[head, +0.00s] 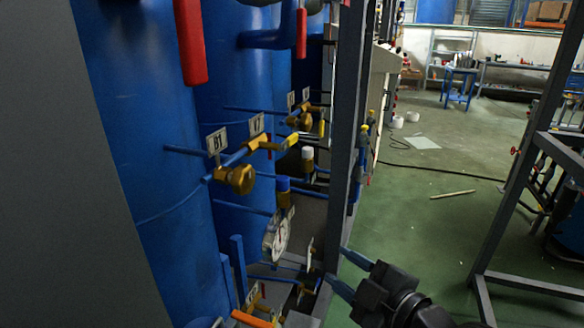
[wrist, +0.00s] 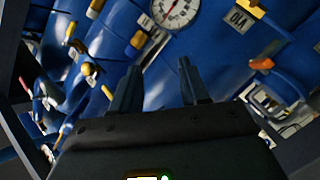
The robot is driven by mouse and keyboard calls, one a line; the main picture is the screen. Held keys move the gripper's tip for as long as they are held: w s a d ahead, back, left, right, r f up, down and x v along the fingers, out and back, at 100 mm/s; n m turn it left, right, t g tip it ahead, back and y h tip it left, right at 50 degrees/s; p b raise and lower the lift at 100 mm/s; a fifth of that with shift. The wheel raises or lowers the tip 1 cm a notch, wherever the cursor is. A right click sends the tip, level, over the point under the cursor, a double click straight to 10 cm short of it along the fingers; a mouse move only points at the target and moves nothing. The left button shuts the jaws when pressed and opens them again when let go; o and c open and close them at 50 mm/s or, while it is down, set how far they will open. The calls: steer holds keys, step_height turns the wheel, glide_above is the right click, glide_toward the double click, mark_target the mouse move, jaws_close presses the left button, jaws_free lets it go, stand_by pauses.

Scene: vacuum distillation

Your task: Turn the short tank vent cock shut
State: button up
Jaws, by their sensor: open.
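Several brass cocks with yellow handles sit on thin blue pipes beside the blue tanks. I cannot tell which is the short tank vent cock, as the tags are too small to read surely. My gripper (head: 346,271) is open and empty, low and to the right of these cocks, apart from them. In the wrist view its fingers (wrist: 160,78) point towards blue tanks, a round gauge (wrist: 178,11) and yellow handles.
A grey frame post (head: 347,130) stands between the cocks and the open floor. A dial gauge (head: 277,235) and an orange-handled valve (head: 251,319) are lower down. Red handles (head: 190,42) hang above.

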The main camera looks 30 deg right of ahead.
steer(key=w+d+r+n+t+y, duration=0.1)
steer(key=w+d+r+n+y, duration=0.1)
steer(key=w+r+n, duration=0.45)
steer(key=n+y, duration=0.2)
steer(key=n, duration=0.2)
glide_toward(294, 141)
steer(key=d+x, duration=0.1)
steer(key=x, duration=0.2)
steer(key=shift+m, duration=0.25)
steer(key=x, duration=0.2)
steer(key=p+x, duration=0.1)
steer(key=x, duration=0.2)
steer(key=p+x, duration=0.1)
steer(key=x, duration=0.2)
steer(key=shift+s+a, duration=0.15)
steer(key=shift+a, duration=0.25)
steer(key=shift+c, duration=0.3)
jaws_close()
